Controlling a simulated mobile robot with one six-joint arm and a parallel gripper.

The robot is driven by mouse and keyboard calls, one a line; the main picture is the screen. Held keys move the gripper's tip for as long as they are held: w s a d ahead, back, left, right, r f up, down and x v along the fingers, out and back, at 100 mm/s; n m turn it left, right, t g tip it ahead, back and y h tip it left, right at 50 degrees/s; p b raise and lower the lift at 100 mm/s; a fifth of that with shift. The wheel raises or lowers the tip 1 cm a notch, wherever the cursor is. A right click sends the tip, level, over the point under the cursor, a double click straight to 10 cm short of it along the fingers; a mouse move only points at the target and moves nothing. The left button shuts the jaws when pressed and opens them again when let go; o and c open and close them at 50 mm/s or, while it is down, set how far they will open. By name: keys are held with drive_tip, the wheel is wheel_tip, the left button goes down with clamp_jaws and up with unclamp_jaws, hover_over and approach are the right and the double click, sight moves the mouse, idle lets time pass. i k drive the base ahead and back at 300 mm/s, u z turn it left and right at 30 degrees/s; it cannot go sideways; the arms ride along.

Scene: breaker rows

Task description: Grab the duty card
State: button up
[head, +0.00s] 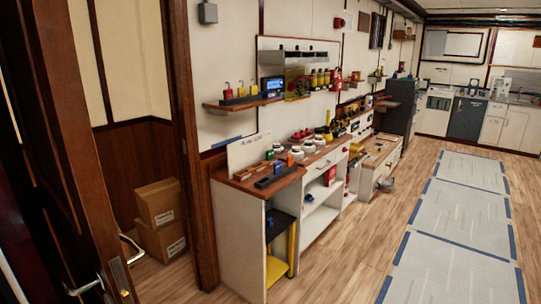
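I cannot pick out a duty card for certain at this distance. A white panel with small dark marks (249,150) stands upright at the back left of the wooden counter (240,185). Its writing is too small to read, and I cannot tell whether it is the card. My gripper is not in view.
The counter holds several small coloured items and white jars (293,153). A wall shelf (243,102) is above. A door (85,150) stands at the left, with two cardboard boxes (160,222) beyond. Grey floor mats (455,225) edged in blue lie at right; wooden floor between is clear.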

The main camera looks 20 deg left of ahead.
sight(269, 153)
drive_tip(key=u, duration=0.15)
drive_tip(key=i, duration=0.8)
drive_tip(key=u, duration=0.8)
drive_tip(key=i, duration=0.5)
drive_tip(key=u, duration=0.75)
drive_tip(key=i, duration=0.55)
drive_tip(key=u, duration=0.35)
